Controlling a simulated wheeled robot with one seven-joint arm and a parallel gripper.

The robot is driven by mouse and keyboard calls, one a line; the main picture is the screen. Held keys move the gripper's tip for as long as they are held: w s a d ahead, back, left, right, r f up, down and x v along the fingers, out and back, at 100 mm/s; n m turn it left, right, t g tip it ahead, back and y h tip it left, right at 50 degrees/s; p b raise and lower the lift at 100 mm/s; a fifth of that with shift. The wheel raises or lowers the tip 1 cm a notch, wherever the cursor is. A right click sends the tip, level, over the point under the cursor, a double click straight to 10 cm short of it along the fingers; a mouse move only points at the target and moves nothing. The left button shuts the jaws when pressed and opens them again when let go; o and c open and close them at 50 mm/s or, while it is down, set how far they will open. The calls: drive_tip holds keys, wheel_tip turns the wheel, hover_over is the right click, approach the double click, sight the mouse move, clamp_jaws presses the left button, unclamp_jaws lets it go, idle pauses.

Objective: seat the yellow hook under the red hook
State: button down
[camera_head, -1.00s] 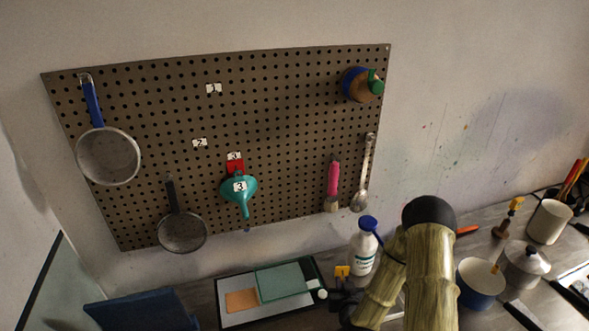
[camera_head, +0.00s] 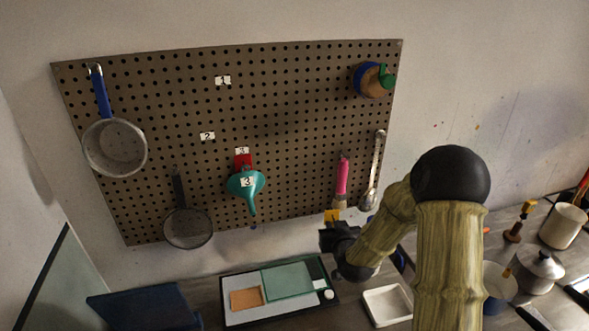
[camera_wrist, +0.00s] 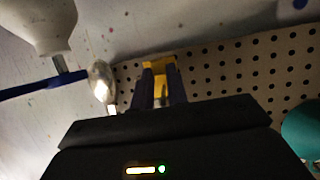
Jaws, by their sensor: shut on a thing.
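My gripper (camera_head: 333,224) is shut on the yellow hook (camera_head: 332,215) and holds it in front of the lower right edge of the pegboard. In the wrist view the yellow hook (camera_wrist: 160,66) shows between the two dark fingertips (camera_wrist: 160,88). The red hook (camera_head: 243,159) is on the pegboard left of and above my gripper, under a white label 3. A teal funnel (camera_head: 243,186), also marked 3, hangs at the red hook and covers its lower part. Part of the funnel shows at the right of the wrist view (camera_wrist: 304,130).
The pegboard (camera_head: 290,120) also holds two strainers (camera_head: 115,147) (camera_head: 188,228), a pink-handled tool (camera_head: 342,178), a metal spoon (camera_head: 374,170) and a blue-and-brown round item (camera_head: 369,80). Labels 1 (camera_head: 222,80) and 2 (camera_head: 207,136) mark bare board. A tray (camera_head: 235,317) and white dish (camera_head: 388,304) lie below.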

drive_tip(key=s+a+r+b, duration=0.1)
drive_tip(key=s+a+r, duration=0.1)
drive_tip(key=r, duration=0.6)
drive_tip(key=s+a+r+n+y, duration=0.1)
drive_tip(key=a+r, duration=0.4)
drive_tip(key=r, duration=0.3)
drive_tip(key=s+a+r+y+b, duration=0.1)
drive_tip(key=a+r, duration=0.3)
drive_tip(key=r, duration=0.4)
drive_tip(key=shift+s+n+b, duration=0.3)
drive_tip(key=shift+s+n, duration=0.1)
drive_tip(key=shift+s, duration=0.45)
drive_tip(key=shift+b, duration=0.4)
drive_tip(key=shift+w+a+p, duration=0.3)
drive_tip(key=shift+w+p, duration=0.15)
drive_tip(key=shift+w, duration=0.45)
drive_tip(key=shift+w+a+p, duration=0.25)
drive_tip(key=shift+w+p, duration=0.15)
drive_tip(key=shift+w, duration=0.5)
drive_tip(key=shift+w+a+p, duration=0.3)
drive_tip(key=shift+w+p, duration=0.15)
drive_tip(key=shift+w, duration=0.45)
drive_tip(key=shift+w+a+r, duration=0.1)
drive_tip(key=shift+w+a, duration=0.05)
drive_tip(key=shift+w, duration=0.4)
drive_tip(key=shift+w+a, duration=0.15)
drive_tip(key=shift+w, duration=0.4)
drive_tip(key=c, duration=1.3)
unclamp_jaws()
